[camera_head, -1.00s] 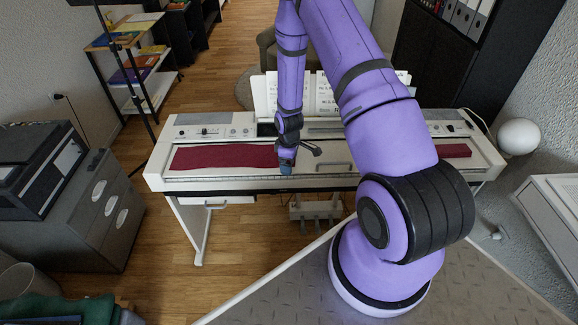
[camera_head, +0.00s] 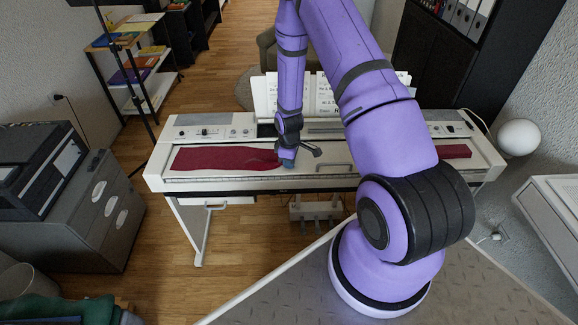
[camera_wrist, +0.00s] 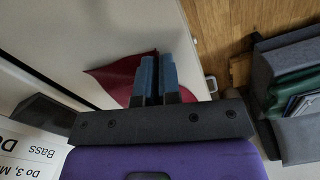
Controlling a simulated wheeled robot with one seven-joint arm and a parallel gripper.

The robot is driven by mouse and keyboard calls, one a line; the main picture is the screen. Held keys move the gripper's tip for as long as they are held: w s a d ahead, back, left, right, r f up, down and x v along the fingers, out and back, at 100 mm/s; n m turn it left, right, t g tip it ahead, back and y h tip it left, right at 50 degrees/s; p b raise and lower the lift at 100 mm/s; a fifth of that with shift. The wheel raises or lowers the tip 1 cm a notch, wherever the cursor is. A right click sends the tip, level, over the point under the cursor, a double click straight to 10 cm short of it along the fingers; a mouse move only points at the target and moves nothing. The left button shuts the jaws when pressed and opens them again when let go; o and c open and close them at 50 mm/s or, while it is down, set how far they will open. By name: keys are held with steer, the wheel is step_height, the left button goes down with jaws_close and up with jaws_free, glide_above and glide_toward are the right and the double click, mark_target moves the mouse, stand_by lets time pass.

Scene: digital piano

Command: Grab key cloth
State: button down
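The key cloth is a dark red strip (camera_head: 222,159) lying along the left part of the digital piano (camera_head: 240,184). Its right end is drawn in and bunched at my gripper (camera_head: 287,163). In the wrist view the red cloth (camera_wrist: 112,79) rises in folds around the blue fingers of my gripper (camera_wrist: 158,62). The fingers are close together, with cloth pinched at their tips. The exact grip is partly hidden by the fingers.
A red piece (camera_head: 455,151) shows at the piano's right end, with my arm in front of the space between. Sheet music (camera_head: 265,97) stands behind the piano. A grey drawer cabinet (camera_head: 105,205) is at left, a white round lamp (camera_head: 518,137) at right.

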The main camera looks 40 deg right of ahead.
step_height(320, 180, up, 12)
stand_by(0.4)
steer(key=shift+w, duration=0.1)
step_height(320, 180, up, 36)
stand_by(1.1)
steer(key=shift+f, duration=0.1)
